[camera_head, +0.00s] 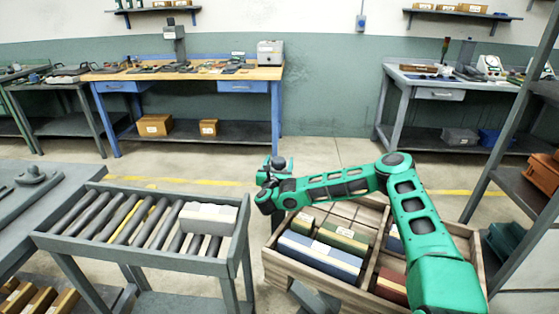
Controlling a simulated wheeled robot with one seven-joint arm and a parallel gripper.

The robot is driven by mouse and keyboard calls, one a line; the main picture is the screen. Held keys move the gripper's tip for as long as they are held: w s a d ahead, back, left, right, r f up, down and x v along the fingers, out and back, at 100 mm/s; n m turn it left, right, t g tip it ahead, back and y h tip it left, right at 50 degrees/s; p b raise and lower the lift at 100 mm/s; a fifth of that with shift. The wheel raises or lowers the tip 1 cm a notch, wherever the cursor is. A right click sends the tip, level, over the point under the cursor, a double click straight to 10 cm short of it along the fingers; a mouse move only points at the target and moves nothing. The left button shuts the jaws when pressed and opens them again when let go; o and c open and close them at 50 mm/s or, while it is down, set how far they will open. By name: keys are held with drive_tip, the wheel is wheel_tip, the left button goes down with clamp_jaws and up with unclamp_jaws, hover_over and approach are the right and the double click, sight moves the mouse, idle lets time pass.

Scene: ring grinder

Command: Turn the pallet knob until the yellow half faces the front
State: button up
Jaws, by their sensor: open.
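My gripper (272,176) is at the far end of my green arm, in the air between the roller stand (92,248) and the wooden crate (275,262). It is open and looks empty, but its fingers are small and hard to make out. I cannot make out a pallet knob or a yellow half of one. A grey-white block (208,217) lies on the right end of the rollers, left of my gripper and apart from it. A narrow yellow strip (143,219) shows among the rollers.
The crate holds several coloured blocks, including a blue one (318,258). A grey table (55,215) with a dark fixture (36,176) stands at the left. A shelf rack (510,180) is close at the right. Open floor lies behind, before the blue-legged workbench (277,112).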

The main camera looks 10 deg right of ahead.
sight(280, 158)
drive_tip(key=shift+x, duration=1.75)
drive_tip(key=shift+a, duration=0.1)
drive_tip(key=shift+c, duration=0.7)
drive_tip(key=c, duration=0.9)
drive_tip(key=shift+d, duration=0.2)
drive_tip(key=shift+c, duration=0.2)
drive_tip(key=shift+a, duration=0.1)
